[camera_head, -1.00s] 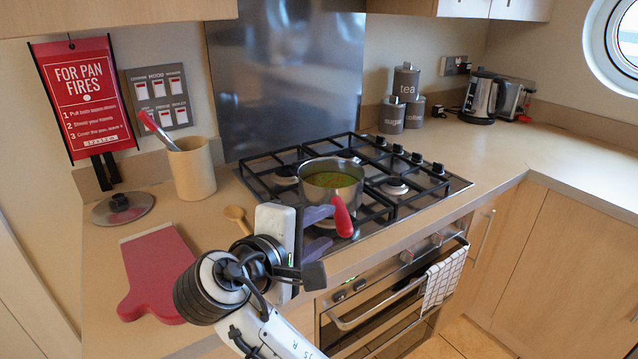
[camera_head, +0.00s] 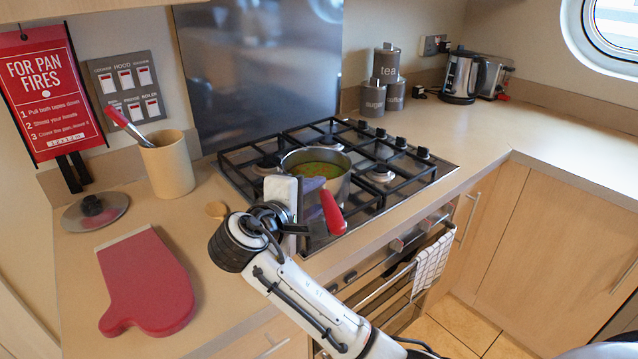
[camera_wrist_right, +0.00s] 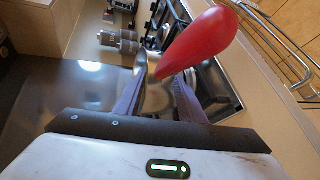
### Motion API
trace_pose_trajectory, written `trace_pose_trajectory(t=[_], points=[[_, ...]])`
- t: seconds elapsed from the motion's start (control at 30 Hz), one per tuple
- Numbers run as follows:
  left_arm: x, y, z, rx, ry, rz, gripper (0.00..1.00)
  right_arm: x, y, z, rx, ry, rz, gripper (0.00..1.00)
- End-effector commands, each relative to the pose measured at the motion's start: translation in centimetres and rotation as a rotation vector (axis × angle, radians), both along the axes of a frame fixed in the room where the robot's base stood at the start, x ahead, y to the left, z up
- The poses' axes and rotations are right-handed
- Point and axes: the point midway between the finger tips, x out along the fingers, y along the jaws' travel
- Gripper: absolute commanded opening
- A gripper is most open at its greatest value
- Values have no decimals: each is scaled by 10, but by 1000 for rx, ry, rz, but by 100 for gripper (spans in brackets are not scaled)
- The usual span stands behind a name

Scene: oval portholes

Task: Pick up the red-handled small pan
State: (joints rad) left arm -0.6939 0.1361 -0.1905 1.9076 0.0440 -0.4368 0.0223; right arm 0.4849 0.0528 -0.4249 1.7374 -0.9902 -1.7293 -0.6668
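The small steel pan (camera_head: 342,183) stands on the hob's front left area with soup in it. Its red handle (camera_head: 332,213) points toward the front edge. My right gripper (camera_head: 310,187) is at the pan's near side, beside the handle, and hides part of the pan. In the right wrist view, the red handle (camera_wrist_right: 200,45) lies across the tips of the gripper's two purple fingers (camera_wrist_right: 160,78). The fingers stand apart with a gap between them; I cannot tell if they touch the handle. My left gripper is not in view.
The black hob grates (camera_head: 400,180) surround the pan. The right counter (camera_head: 500,125) is largely clear.

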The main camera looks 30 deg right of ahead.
Motion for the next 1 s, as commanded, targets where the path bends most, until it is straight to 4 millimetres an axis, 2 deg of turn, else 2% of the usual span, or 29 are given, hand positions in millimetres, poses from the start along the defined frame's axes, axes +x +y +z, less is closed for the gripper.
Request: trace_pose_trajectory(t=[0.1, 0.33, 0.57, 1.0], points=[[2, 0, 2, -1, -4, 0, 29, 5, -8, -3, -1, -1, -1, 36], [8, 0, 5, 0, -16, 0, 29, 5, -9, -4, 1, -2, -1, 36], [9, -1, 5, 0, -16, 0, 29, 5, -9, -3, 1, -2, 0, 0], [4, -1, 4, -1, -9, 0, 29, 5, -9, -3, 1, -2, 0, 0]])
